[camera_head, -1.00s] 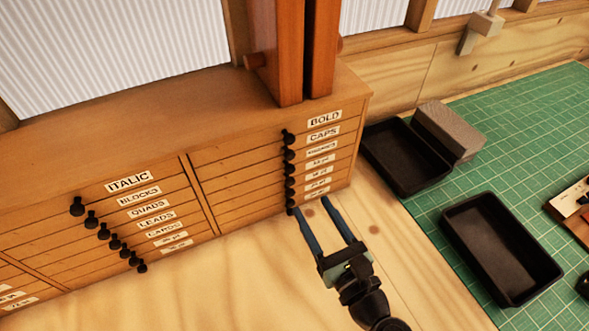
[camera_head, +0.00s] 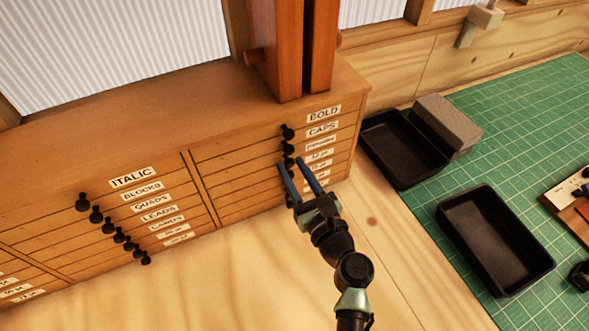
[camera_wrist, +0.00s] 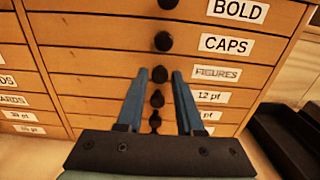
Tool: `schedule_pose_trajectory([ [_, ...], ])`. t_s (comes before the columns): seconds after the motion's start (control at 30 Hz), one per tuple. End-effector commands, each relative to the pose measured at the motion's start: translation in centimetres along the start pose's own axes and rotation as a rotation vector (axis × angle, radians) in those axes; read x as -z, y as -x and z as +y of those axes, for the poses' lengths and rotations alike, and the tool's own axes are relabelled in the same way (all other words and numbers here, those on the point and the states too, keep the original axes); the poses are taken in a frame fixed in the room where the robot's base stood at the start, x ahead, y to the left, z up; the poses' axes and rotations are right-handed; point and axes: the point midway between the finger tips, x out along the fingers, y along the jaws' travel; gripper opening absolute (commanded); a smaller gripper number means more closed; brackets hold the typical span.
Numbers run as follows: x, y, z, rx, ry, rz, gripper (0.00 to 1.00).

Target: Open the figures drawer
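The figures drawer (camera_wrist: 100,62) is a thin wooden drawer in the type cabinet, third below BOLD and CAPS in the right column. Its label (camera_wrist: 217,73) reads FIGURES, and it also shows in the head view (camera_head: 321,143). The drawer front is flush with its neighbours, so it is shut. Its black round knob (camera_wrist: 159,74) appears between my two blue fingertips in the wrist view. My gripper (camera_head: 292,164) is open, one finger on each side of that knob, with gaps visible. I cannot tell how far the tips reach past the knob.
The CAPS knob (camera_wrist: 163,41) is close above and the 12 pt knob (camera_wrist: 157,98) close below. Left drawers carry black knobs and labels such as ITALIC (camera_head: 132,177). Black trays (camera_head: 497,240) and a grey block (camera_head: 447,123) lie right on the green mat (camera_head: 410,205).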

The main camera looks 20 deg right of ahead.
Motion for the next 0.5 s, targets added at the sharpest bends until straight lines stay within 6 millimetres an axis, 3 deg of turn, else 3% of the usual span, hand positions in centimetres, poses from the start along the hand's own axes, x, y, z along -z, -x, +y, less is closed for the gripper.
schedule_pose_trajectory([
  [0.03,0.0,0.02,0.0,0.0,0.0,0.0,0.26],
  [0.2,0.01,0.03,0.0,0.0,0.0,0.0,0.0],
  [0.5,0.01,0.04,0.0,0.0,0.0,0.0,0.0],
])
